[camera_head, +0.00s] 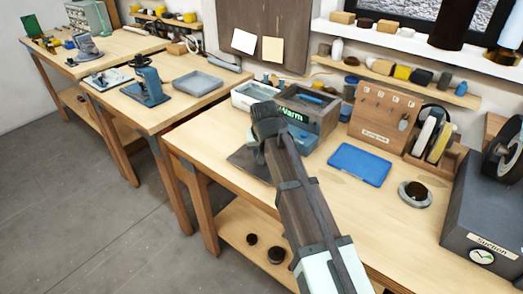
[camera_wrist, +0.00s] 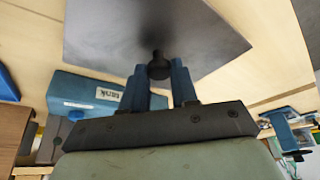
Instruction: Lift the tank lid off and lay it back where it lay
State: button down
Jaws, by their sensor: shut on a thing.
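The tank lid is a flat grey plate with a dark round knob. In the wrist view the plate (camera_wrist: 210,38) fills the upper middle and the knob (camera_wrist: 158,66) is between my blue fingertips. My gripper (camera_wrist: 160,78) is shut on the knob. In the head view the lid (camera_head: 240,161) shows left of my arm, over the table's left part; my arm hides the rest and the fingertips. Whether the lid touches the table I cannot tell.
A blue mat (camera_head: 359,164) lies to the right, before a rack (camera_head: 380,115). A grey ring-shaped thing (camera_head: 414,194) sits further right. Bare tabletop (camera_head: 205,126) lies left of the lid.

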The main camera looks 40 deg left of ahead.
jog(key=shift+f, duration=0.25)
jog(key=c, duration=0.8)
grip_release()
jog(key=v, duration=1.4)
